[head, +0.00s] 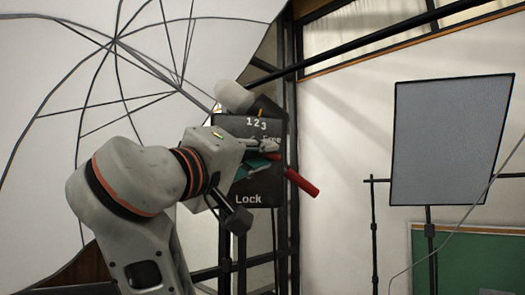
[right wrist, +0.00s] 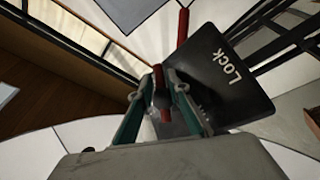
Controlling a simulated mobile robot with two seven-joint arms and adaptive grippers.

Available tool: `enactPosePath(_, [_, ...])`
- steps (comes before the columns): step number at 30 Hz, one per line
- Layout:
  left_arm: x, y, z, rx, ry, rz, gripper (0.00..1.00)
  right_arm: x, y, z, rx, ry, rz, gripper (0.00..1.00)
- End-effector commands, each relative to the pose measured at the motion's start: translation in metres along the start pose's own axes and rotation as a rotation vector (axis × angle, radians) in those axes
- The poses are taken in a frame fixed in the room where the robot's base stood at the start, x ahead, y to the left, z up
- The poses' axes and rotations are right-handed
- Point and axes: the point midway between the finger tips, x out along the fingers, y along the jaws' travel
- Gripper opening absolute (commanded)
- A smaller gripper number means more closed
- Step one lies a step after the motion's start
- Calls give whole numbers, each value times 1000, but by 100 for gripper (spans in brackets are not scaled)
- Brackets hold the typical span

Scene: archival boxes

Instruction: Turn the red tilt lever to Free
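The black tilt panel (head: 230,125) carries white marks 1 2 3 at its top, a partly covered "Free" at right and "Lock" at the bottom. The red tilt lever (head: 302,183) sticks out from the panel's right edge, sloping down to the right. My right gripper (head: 274,151) is in front of the panel and hides its middle. In the right wrist view its fingers close in around a red part (right wrist: 158,88) of the lever, and the red handle (right wrist: 183,28) shows beyond. Finger contact is partly hidden. The panel also shows there (right wrist: 210,85). My left gripper is out of view.
A large white umbrella (head: 60,90) fills the left behind my arm. A grey lamp head (head: 234,96) sits above the panel. A grey screen on a stand (head: 447,140) and a green board (head: 470,262) are at right. The space right of the lever is clear.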

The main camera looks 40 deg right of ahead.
Motion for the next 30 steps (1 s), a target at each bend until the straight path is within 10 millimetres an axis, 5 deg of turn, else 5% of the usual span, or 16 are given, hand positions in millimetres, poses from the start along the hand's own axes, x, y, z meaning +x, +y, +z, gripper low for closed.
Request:
enactPosePath(10, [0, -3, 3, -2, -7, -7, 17, 5, 0, 0, 0, 1, -1, 17])
enactPosePath(12, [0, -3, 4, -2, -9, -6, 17, 5, 0, 0, 0, 1, -1, 0])
enactPosePath(30, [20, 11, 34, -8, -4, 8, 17, 7, -2, 2, -138, 122, 114, 0])
